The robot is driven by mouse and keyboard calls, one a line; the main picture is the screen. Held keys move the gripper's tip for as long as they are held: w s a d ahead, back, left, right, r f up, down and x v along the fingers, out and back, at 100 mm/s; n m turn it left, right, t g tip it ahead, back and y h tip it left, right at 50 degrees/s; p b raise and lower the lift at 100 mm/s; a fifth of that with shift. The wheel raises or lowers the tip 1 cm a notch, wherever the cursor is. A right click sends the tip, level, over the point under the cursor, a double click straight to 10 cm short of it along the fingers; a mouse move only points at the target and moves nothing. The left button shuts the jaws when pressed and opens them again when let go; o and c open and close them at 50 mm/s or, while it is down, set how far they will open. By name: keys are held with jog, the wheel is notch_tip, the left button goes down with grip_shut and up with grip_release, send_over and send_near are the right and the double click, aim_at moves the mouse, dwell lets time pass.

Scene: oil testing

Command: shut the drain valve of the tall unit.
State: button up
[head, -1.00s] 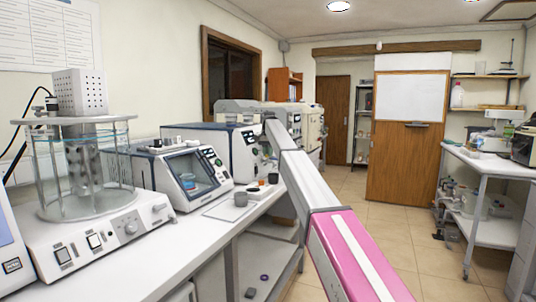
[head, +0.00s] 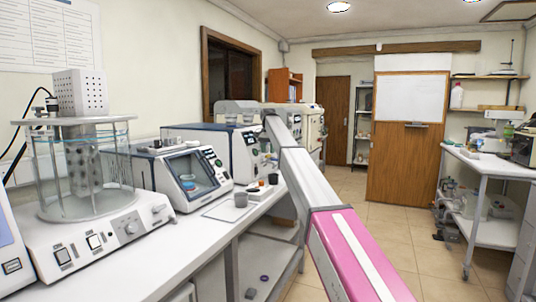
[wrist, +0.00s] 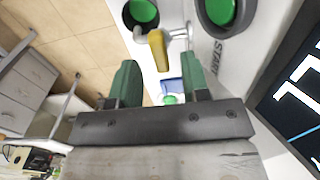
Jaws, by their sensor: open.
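In the wrist view, a yellow valve lever (wrist: 158,50) sticks out from a white unit face (wrist: 178,14), beside green round buttons. My gripper (wrist: 160,78) is open, with its green fingers spread. The lever's tip lies between and just beyond the fingertips, and no finger clearly touches it. In the head view, my arm reaches to the front of a white and blue bench unit (head: 212,146). My gripper and the lever are too small or hidden to make out there.
A dark display (wrist: 298,92) with white digits is close on the right in the wrist view. The tiled floor (head: 440,262) to the right has free room.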

notch_tip(320, 180, up, 9)
dwell(0.3)
jog(key=shift+f, duration=0.1)
